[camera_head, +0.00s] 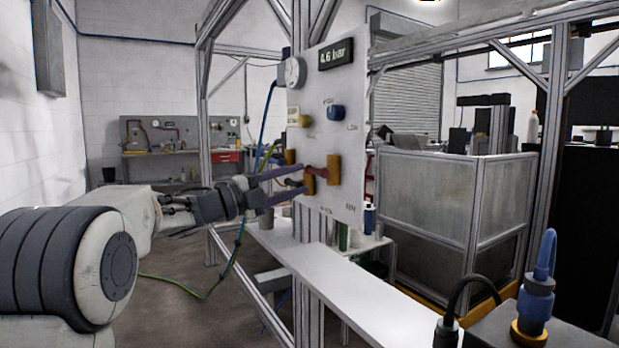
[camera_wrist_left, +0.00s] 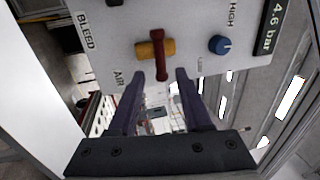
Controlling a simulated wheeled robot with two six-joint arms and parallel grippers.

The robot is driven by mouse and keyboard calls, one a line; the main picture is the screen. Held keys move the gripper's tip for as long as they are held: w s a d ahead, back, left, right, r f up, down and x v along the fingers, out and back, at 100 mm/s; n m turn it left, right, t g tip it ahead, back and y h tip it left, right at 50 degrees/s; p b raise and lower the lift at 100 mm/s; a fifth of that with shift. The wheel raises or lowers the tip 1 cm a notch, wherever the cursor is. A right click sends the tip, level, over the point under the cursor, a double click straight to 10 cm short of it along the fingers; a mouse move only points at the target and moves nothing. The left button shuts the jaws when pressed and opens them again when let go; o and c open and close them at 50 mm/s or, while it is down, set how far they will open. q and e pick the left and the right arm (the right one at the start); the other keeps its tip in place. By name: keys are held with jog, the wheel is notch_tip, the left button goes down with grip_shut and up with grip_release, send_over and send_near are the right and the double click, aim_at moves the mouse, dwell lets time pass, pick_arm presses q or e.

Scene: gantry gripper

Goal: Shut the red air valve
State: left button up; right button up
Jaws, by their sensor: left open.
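The red air valve is a dark red lever (camera_head: 317,172) on a brass body (camera_head: 334,169), mounted on a pale upright panel (camera_head: 345,110). In the left wrist view the red lever (camera_wrist_left: 159,55) lies across the brass body (camera_wrist_left: 183,46), with its near end around the gap between my fingertips. My left gripper (camera_head: 304,178) is open and faces the panel at the lever. Its fingers also show in the left wrist view (camera_wrist_left: 161,74), one on each side of the lever's near end. Whether they touch it, I cannot tell. My right gripper is not in view.
The panel also carries a pressure gauge (camera_head: 293,72), a display (camera_head: 336,53) reading 4.6 bar and a blue knob (camera_head: 336,112). A metal upright (camera_head: 303,240) stands by the panel. A white ledge (camera_head: 350,290) runs below. A blue hose (camera_head: 266,120) hangs at the panel's left.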

pick_arm(q)
jog(key=v, duration=0.5)
jog(key=shift+s+a, duration=0.15)
jog(key=shift+a, duration=0.05)
jog(key=w+d+f+n+t+y, duration=0.1)
jog(key=d+f+n+t+y, duration=0.3)
jog(key=d+f+n+y, duration=0.65)
jog(key=s+f+n+g+y, duration=0.2)
jog(key=s+f+n+g, duration=0.3)
jog(key=s+f+n, duration=0.4)
jog(key=s+f+n+g+y, duration=0.1)
jog(key=s+f+g, duration=0.35)
jog(key=s, duration=0.55)
jog(key=s+a+f+g+y, duration=0.1)
jog(key=s+f+g, duration=0.3)
jog(key=s, duration=0.7)
jog(key=s+f+n+g+y, duration=0.1)
jog(key=s+f+g, duration=0.3)
jog(key=s, duration=0.6)
notch_tip(320, 180, up, 25)
jog(key=t+p, duration=0.1)
jog(key=p, duration=2.6)
jog(key=shift+w+a+t, duration=0.15)
jog(key=shift+w+t, duration=0.2)
